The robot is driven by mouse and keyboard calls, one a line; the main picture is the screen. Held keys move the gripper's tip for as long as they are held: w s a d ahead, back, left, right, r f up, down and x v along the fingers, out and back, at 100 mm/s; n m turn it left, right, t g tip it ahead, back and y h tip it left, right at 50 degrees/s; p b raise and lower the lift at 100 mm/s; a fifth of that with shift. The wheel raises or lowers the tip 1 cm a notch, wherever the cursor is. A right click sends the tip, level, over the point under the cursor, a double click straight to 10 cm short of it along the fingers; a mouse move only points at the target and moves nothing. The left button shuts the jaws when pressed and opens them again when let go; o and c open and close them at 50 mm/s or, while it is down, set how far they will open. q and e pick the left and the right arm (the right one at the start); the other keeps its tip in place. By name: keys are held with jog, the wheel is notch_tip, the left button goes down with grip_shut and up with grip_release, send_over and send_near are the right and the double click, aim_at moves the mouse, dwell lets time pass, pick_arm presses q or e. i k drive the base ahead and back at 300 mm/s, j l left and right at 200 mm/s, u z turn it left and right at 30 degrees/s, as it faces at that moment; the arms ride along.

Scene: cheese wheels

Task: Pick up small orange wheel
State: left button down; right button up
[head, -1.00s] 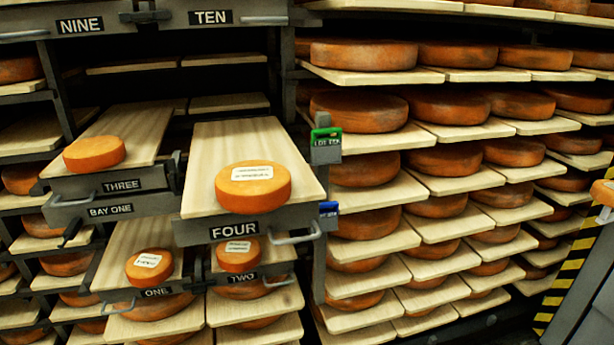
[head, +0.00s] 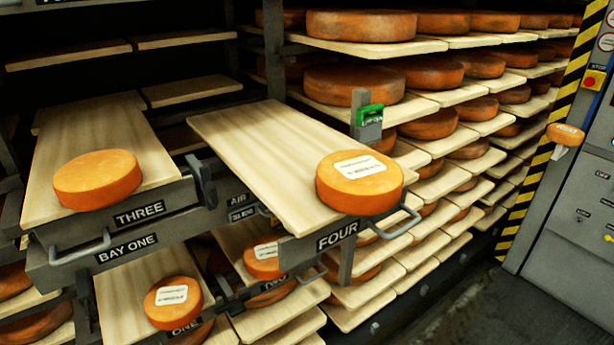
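A small orange wheel with a white label (head: 173,303) lies on the pulled-out board marked ONE. Another small labelled orange wheel (head: 263,261) lies on the board marked TWO, lower middle. A bigger orange wheel with a white label (head: 359,182) lies at the front of board FOUR. A plain orange wheel (head: 97,180) lies on board THREE. One more small labelled orange wheel (head: 565,134) shows at the right, beside the grey cabinet; its support is unclear. Neither of my grippers is in view.
Board FOUR (head: 250,150) and board THREE (head: 85,135) stick out with metal handles. Racks of darker cheese wheels fill the back. A grey cabinet (head: 590,200) with yellow-black striping stands right. Dark floor (head: 480,310) is clear.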

aim_at(350, 182)
jog(key=j, duration=1.4)
jog(key=k, duration=0.05)
